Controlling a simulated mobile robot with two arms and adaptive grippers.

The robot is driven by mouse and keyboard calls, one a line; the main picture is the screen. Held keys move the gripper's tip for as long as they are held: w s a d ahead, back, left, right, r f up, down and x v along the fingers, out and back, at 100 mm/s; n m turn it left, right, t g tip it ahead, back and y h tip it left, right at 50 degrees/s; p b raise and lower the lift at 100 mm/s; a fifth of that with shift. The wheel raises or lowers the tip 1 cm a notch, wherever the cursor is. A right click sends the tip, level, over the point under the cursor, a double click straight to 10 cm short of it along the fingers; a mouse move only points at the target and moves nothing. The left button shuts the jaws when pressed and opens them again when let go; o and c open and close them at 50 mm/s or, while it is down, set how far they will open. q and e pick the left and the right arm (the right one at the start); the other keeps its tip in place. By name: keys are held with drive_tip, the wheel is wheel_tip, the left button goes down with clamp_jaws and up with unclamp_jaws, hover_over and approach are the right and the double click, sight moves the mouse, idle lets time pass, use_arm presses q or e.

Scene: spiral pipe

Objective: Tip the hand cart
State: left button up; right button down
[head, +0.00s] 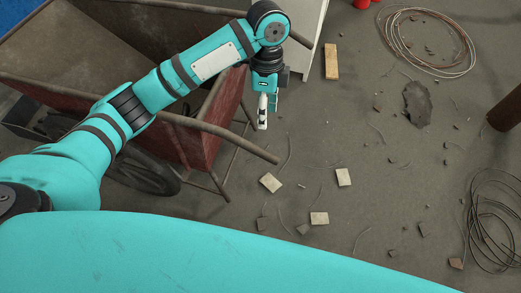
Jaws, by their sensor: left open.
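The hand cart (188,137) is a rusty red wheelbarrow-like cart at the upper left, with a worn grey-brown tray and a dark wheel (145,172). It stands upright on the floor, and one handle (245,146) reaches out to the right. My left arm crosses over the cart. My left gripper (265,112) points down just right of the tray, near and above the handle. It is open with nothing seen between its fingers. Whether it touches the handle cannot be told. My arm hides part of the tray and rim. My right gripper is not in view.
Several pale blocks (319,218) and small rubble lie on the grey floor. A wooden piece (331,61) lies near a white cabinet (308,30). Coiled wire (425,40) lies at the upper right, more cable (492,225) at the right edge. A rusty pipe (506,110) stands at right.

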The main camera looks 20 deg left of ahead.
sight(260, 149)
use_arm(q)
drive_tip(key=f, duration=0.5)
drive_tip(key=s+f, duration=0.1)
drive_tip(key=f, duration=0.4)
drive_tip(key=s+f+b, duration=0.1)
drive_tip(key=f, duration=0.5)
drive_tip(key=shift+s+a, duration=0.2)
drive_tip(key=shift+a, duration=0.1)
drive_tip(key=shift+c, duration=0.3)
clamp_jaws()
